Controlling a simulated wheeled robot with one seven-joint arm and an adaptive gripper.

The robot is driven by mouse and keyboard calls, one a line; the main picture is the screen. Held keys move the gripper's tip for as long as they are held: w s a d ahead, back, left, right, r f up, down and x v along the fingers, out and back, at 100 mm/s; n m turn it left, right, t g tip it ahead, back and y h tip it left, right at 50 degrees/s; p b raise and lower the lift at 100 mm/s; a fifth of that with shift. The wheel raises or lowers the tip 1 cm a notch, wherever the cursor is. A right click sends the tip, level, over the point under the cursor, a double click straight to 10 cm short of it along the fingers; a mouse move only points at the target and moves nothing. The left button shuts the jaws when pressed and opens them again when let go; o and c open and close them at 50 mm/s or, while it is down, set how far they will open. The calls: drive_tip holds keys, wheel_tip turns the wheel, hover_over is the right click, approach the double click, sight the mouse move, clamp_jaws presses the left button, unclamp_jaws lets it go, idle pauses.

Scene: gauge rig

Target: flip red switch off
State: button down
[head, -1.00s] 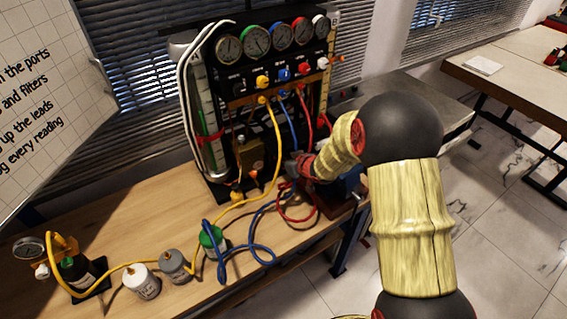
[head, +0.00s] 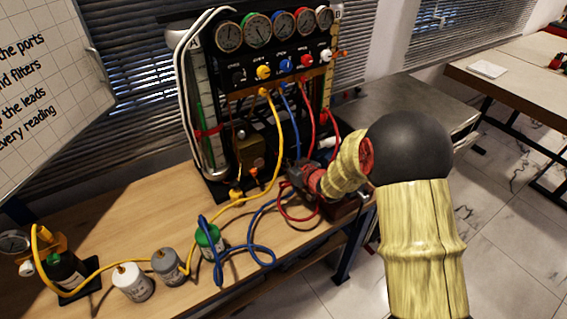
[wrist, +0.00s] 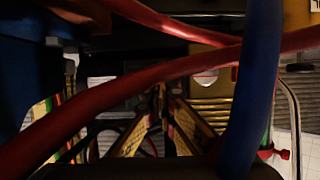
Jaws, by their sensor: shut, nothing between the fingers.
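My gripper (head: 298,174) is low in front of the gauge rig (head: 262,85), among the hoses at its lower right. In the wrist view the two fingers (wrist: 161,92) come together at their tips with nothing held. A red hose (wrist: 125,88) and a blue hose (wrist: 255,85) cross close in front of the wrist camera and cover part of the fingers. I cannot make out a red switch in either view. The lower right of the rig is partly hidden by my arm and the hoses.
The wooden bench (head: 130,215) holds a white jar (head: 132,283), a grey jar (head: 168,266) and a green-topped jar (head: 210,242). A yellow hose (head: 277,140) and looped blue hose (head: 262,250) lie near my gripper.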

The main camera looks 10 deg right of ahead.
drive_tip(key=shift+s+f, duration=0.25)
drive_tip(key=shift+f, duration=0.5)
idle(0.5)
drive_tip(key=shift+r, duration=0.1)
